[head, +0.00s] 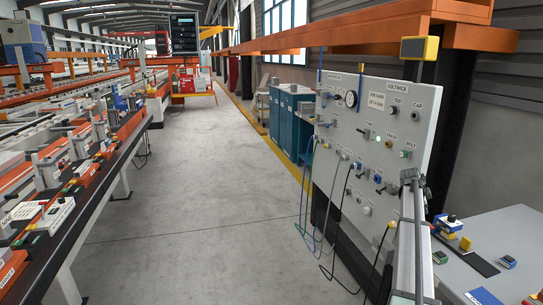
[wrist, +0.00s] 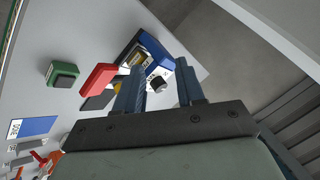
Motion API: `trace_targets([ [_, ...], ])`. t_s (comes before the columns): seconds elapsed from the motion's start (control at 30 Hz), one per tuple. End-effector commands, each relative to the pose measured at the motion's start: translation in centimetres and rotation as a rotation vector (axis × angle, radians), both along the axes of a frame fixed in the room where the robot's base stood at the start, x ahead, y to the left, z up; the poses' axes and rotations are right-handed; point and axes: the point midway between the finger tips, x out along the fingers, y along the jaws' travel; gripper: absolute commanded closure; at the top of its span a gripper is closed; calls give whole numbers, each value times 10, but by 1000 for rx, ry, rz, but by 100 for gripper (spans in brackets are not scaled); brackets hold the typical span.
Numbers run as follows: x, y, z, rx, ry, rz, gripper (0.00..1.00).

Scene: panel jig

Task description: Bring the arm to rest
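My gripper (wrist: 160,82) shows in the wrist view, with two blue-grey fingers apart and a clear gap between them. A blue device (wrist: 146,50) with a black knob lies beyond the fingers on the pale table; the fingers partly cover it. I see no object clamped between the fingers. A red piece (wrist: 98,78) shows beside the left finger; I cannot tell if they touch. I cannot clearly pick out my gripper in the head view. The blue device also shows in the head view (head: 448,226).
The upright panel (head: 370,215) stands at right with knobs, a gauge, a lit green lamp and hanging cables. A bench with fixtures runs along the left. The floor (head: 200,180) between is clear.

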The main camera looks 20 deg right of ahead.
Motion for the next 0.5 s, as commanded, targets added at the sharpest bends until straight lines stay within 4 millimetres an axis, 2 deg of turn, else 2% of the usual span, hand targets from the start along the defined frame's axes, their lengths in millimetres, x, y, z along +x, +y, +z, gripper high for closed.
trace_targets([
  [0.03,5,23,-15,-23,33,65,62],
  [0.23,17,81,-82,-13,146,232,62],
  [0.37,15,127,-137,33,224,332,62],
  [0.5,6,184,-200,89,317,456,62],
])
